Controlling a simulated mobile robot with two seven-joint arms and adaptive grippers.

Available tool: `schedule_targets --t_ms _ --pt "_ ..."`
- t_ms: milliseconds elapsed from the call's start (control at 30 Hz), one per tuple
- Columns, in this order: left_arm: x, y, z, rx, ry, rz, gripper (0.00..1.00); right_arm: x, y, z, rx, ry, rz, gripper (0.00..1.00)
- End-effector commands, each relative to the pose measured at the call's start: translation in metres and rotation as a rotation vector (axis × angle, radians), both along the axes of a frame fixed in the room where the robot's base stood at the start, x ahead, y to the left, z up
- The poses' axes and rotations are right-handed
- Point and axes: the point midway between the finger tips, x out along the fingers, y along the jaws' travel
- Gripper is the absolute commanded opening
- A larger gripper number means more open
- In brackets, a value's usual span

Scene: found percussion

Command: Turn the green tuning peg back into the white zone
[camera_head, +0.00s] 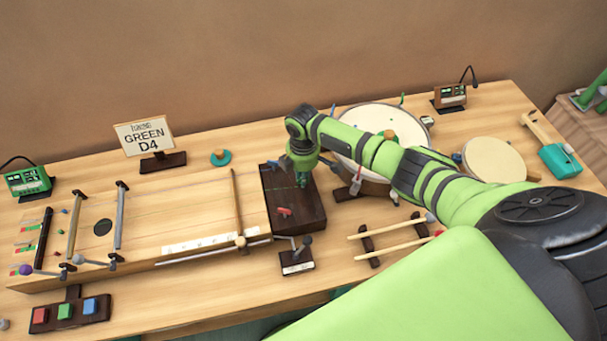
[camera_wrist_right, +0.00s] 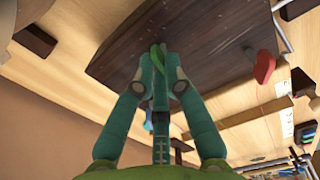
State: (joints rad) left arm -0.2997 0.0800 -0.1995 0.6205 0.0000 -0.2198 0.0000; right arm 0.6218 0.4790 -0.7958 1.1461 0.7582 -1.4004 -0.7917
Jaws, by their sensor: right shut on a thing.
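The dark wooden peg block (camera_head: 288,222) sits at the right end of the long pale string board (camera_head: 180,208). My right gripper (camera_head: 302,178) reaches down over its far part. In the right wrist view the gripper (camera_wrist_right: 157,68) is shut on the green tuning peg (camera_wrist_right: 157,57), with its fingertips close to the dark block (camera_wrist_right: 205,45). A red peg (camera_head: 284,212) stands nearer the front of the block; it also shows in the right wrist view (camera_wrist_right: 264,66). I cannot make out the green peg's white zone or its pointing. My left gripper is not in view.
A sign (camera_head: 145,136) reads "GREEN D4". A drum (camera_head: 375,118) stands close right of my gripper. Sticks on dark rests (camera_head: 390,240) and a small metal stand (camera_head: 296,260) lie in front.

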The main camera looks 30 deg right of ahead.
Motion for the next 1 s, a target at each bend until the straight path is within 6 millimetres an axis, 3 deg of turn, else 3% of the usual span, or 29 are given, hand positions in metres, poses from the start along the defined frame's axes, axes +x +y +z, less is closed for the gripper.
schedule_targets --t_ms 1000 --pt "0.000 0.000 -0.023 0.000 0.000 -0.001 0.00 0.000 0.004 -0.002 0.000 0.000 0.967 0.00"
